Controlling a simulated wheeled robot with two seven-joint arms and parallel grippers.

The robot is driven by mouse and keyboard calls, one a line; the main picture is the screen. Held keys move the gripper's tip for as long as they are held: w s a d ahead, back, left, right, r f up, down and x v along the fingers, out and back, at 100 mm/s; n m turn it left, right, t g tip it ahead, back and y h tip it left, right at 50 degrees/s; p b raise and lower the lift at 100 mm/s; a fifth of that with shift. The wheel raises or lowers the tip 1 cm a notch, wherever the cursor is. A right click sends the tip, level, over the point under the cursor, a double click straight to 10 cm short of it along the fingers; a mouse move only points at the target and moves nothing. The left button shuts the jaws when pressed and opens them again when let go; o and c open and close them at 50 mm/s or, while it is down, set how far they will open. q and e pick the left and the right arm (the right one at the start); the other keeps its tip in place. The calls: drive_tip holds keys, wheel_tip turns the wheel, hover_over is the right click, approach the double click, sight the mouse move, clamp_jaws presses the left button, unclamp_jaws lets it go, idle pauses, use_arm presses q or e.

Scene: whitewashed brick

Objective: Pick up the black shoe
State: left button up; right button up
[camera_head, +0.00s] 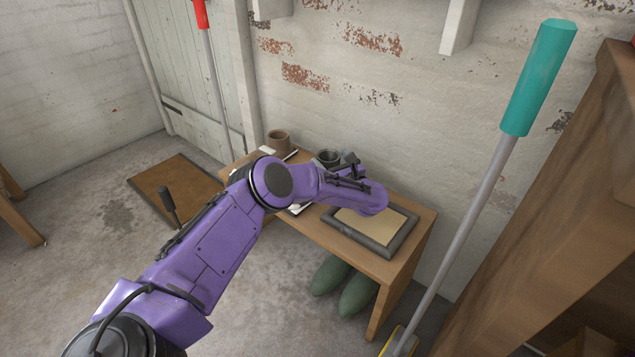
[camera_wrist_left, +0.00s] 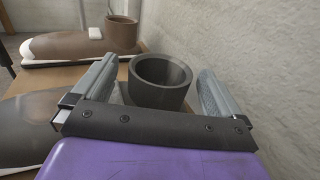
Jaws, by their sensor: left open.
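The black shoe (camera_head: 328,157) stands on the wooden table close to the wall, mostly behind my left arm; its dark, round, open collar shows. In the left wrist view this collar (camera_wrist_left: 160,80) sits between the two fingers of my left gripper (camera_wrist_left: 155,72), with a gap to the fingers. My left gripper (camera_head: 342,165) is open and holds nothing. The lower part of the black shoe is hidden by the gripper. My right gripper is not in view.
A brown shoe (camera_wrist_left: 75,45) with a white sole lies farther along the table (camera_head: 400,268). A dark-framed tray (camera_head: 408,236) lies at the table's right end. Green boots (camera_head: 330,275) stand below. A teal-handled tool (camera_head: 540,75) leans at right.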

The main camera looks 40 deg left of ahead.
use_arm(q)
drive_tip(key=shift+w+a, duration=0.1)
drive_tip(key=shift+a, duration=0.2)
drive_tip(key=shift+r, duration=0.1)
drive_tip(key=c, duration=1.5)
